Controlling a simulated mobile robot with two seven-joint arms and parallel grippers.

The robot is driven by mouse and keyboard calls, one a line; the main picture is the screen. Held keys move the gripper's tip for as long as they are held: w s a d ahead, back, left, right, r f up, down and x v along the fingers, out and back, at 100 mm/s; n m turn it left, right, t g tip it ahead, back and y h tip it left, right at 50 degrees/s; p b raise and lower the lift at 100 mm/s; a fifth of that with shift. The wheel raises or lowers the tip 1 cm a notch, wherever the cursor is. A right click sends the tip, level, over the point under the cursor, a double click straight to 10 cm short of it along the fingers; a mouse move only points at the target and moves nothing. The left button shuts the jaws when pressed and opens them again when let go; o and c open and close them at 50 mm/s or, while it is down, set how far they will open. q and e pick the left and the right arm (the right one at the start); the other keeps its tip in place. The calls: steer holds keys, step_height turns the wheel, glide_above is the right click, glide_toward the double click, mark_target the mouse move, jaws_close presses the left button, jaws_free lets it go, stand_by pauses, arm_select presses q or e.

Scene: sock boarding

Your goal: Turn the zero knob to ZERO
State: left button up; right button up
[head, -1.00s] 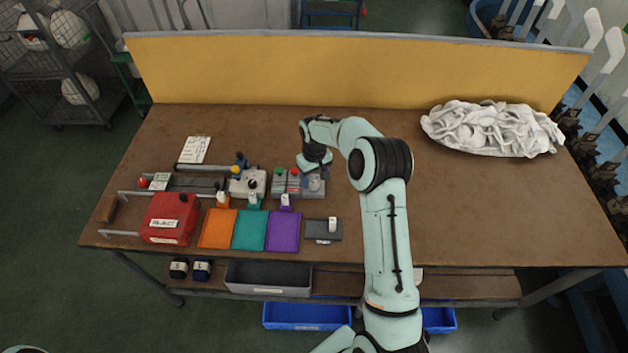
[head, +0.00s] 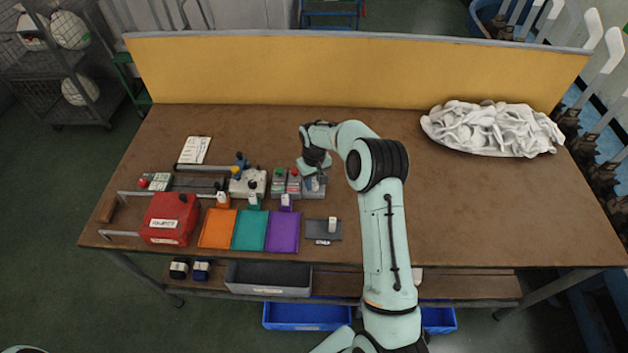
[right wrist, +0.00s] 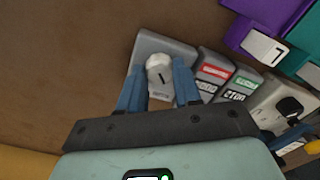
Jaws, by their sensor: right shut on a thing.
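The zero knob (right wrist: 158,63) is a pale round knob with a dark pointer line, on a grey box (right wrist: 150,44) in the right wrist view. The blue fingers of my right gripper (right wrist: 159,88) stand on both sides of the knob and are shut on it. In the head view my right gripper (head: 314,172) is over the grey box (head: 316,192), left of the table's middle, and hides most of the knob. Any lettering on the box around the knob cannot be read. My left gripper is not in view.
Button boxes with red (right wrist: 215,72) and green (right wrist: 246,82) labels stand close beside the knob box. Orange (head: 217,230), teal (head: 249,231) and purple (head: 283,232) panels lie nearer the front. A white sock heap (head: 490,128) lies at back right. The table's right side is clear.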

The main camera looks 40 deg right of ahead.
mark_target(314, 184)
steer(key=shift+m, duration=0.3)
steer(key=m, duration=0.3)
steer(key=shift+m, duration=0.3)
steer(key=m, duration=0.4)
steer(key=shift+m, duration=0.3)
steer(key=m, duration=0.4)
steer(key=shift+m, duration=0.3)
steer(key=m, duration=0.4)
steer(key=shift+p, duration=0.3)
steer(key=shift+m, duration=0.3)
steer(key=o, duration=1)
steer(key=shift+o, duration=0.2)
step_height(314, 184, up, 14)
steer(key=shift+f, duration=0.25)
